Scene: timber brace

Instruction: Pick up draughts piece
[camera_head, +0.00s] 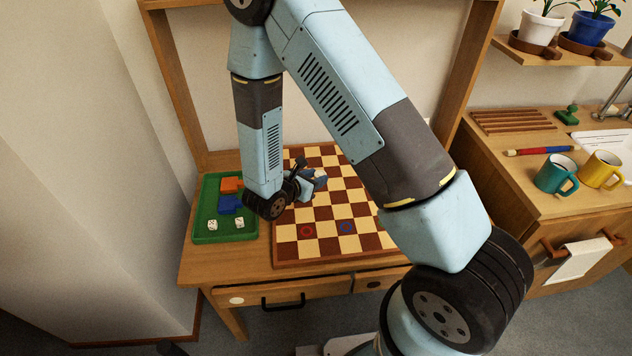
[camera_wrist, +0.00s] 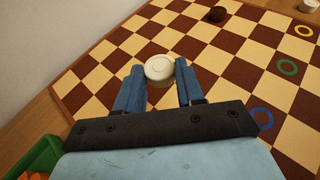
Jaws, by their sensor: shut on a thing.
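A white round draughts piece (camera_wrist: 159,69) sits between the two blue fingers of my gripper (camera_wrist: 158,84) in the wrist view. The fingers are shut on its sides, over the checkered board (camera_wrist: 95,65). I cannot tell whether the piece touches the board. In the head view my gripper (camera_head: 318,182) is low over the left part of the board (camera_head: 360,245), and the piece in it is hidden. A dark brown piece (camera_wrist: 217,14) stands on the board further off, and another white piece (camera_wrist: 309,6) is at the top right corner of the wrist view.
A green tray (camera_head: 200,227) with orange and blue blocks and two dice lies left of the board. Red and blue rings (camera_head: 346,227) mark squares near the front edge. Wooden posts frame the desk. Teal and yellow mugs (camera_head: 555,174) stand on the counter at right.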

